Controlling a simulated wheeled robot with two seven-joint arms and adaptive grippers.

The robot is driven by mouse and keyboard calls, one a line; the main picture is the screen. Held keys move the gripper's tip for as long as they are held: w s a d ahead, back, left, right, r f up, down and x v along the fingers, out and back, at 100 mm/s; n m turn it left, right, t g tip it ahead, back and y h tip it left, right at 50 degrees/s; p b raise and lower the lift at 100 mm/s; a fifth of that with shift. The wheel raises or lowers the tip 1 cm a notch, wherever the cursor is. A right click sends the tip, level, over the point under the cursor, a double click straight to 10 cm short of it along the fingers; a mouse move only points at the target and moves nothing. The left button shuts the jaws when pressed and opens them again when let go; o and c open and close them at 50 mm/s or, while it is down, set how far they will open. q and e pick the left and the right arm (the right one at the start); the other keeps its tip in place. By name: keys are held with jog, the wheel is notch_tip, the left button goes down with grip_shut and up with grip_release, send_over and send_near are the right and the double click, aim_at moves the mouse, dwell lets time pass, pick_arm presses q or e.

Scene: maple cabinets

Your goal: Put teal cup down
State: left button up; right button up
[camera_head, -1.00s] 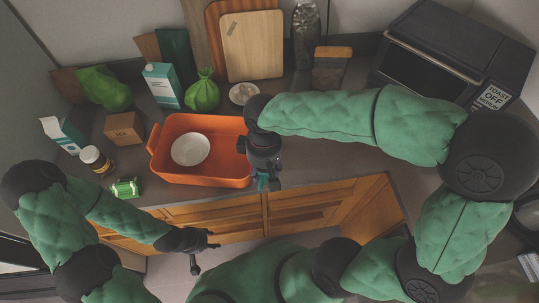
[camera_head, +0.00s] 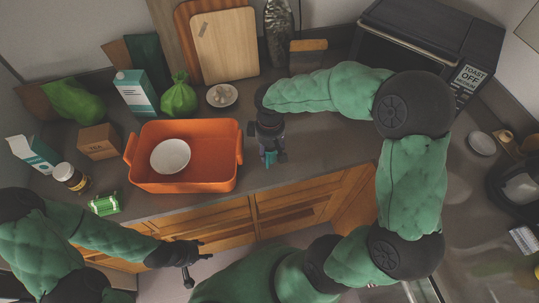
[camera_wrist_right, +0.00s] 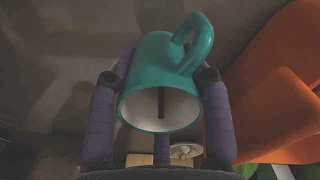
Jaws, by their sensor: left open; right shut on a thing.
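The teal cup (camera_head: 269,158) is mostly hidden by my right gripper (camera_head: 273,156) in the head view. I cannot tell whether the cup touches the counter. My left gripper (camera_head: 197,262) is open and empty, in front of the cabinets.
The orange tub (camera_head: 190,187) holds a white bowl (camera_head: 171,156). A white dish (camera_head: 222,95) and cutting boards (camera_head: 230,48) are behind. A toaster oven (camera_head: 415,45) is at back right. Counter right of the cup is clear.

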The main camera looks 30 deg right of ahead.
aim_at(270, 156)
jog(key=shift+f, duration=1.45)
jog(key=shift+f+b, duration=0.1)
jog(key=shift+b, duration=0.2)
jog(key=shift+f, duration=0.1)
jog(key=o, duration=1.3)
jog(key=shift+c, duration=0.2)
jog(key=shift+r, duration=0.5)
notch_tip(270, 156, up, 11)
jog(key=p, duration=0.2)
jog(key=shift+r+p, duration=0.2)
jog(key=shift+p, duration=0.2)
